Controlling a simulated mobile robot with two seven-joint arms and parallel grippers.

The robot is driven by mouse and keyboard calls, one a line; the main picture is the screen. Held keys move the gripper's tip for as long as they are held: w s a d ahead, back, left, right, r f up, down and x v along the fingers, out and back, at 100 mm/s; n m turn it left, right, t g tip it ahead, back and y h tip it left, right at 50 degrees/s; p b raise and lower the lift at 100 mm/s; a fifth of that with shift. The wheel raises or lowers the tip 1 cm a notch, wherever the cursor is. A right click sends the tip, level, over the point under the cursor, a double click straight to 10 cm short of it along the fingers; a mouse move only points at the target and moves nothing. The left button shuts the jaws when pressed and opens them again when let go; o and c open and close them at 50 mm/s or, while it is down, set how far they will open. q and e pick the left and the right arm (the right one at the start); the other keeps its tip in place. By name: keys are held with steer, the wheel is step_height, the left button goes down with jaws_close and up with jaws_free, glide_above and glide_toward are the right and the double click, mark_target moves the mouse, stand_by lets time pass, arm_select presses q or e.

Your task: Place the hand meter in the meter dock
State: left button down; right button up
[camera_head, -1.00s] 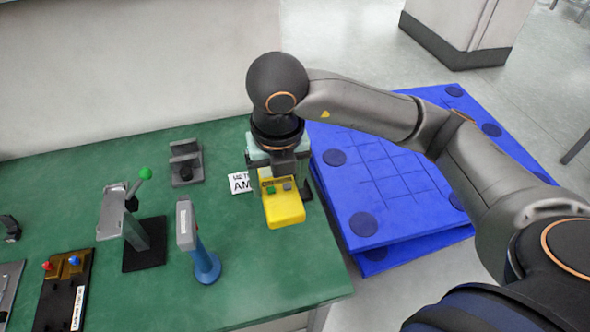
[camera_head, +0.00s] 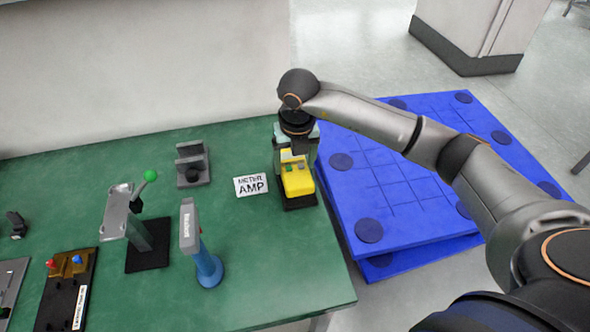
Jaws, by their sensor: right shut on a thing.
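The yellow hand meter (camera_head: 298,183) is at the right end of the green table, in the jaws of my right gripper (camera_head: 296,158). The gripper comes from above and is shut on the meter's upper part. The meter is in front of the black meter dock (camera_head: 301,203), whose dark base shows below the meter's lower end. The meter and gripper hide most of the dock. I cannot tell whether the meter rests in the dock or hangs just above it. My left gripper is out of view.
A white card reading METER AMP (camera_head: 252,185) lies left of the dock. A grey bracket (camera_head: 193,164), a blue-handled scanner (camera_head: 207,262) and a stand with a green knob (camera_head: 147,240) are further left. Blue pallets (camera_head: 400,190) lie on the floor beyond the table's right edge.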

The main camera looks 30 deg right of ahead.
mark_target(295, 166)
steer(key=shift+w+d+f, duration=0.1)
steer(key=shift+w+f, duration=0.05)
steer(key=shift+f, duration=0.05)
step_height(295, 166, down, 4)
steer(key=shift+w+d+r, duration=0.1)
steer(key=shift+r, duration=0.15)
steer(key=o, duration=1.4)
steer(key=shift+f, duration=0.1)
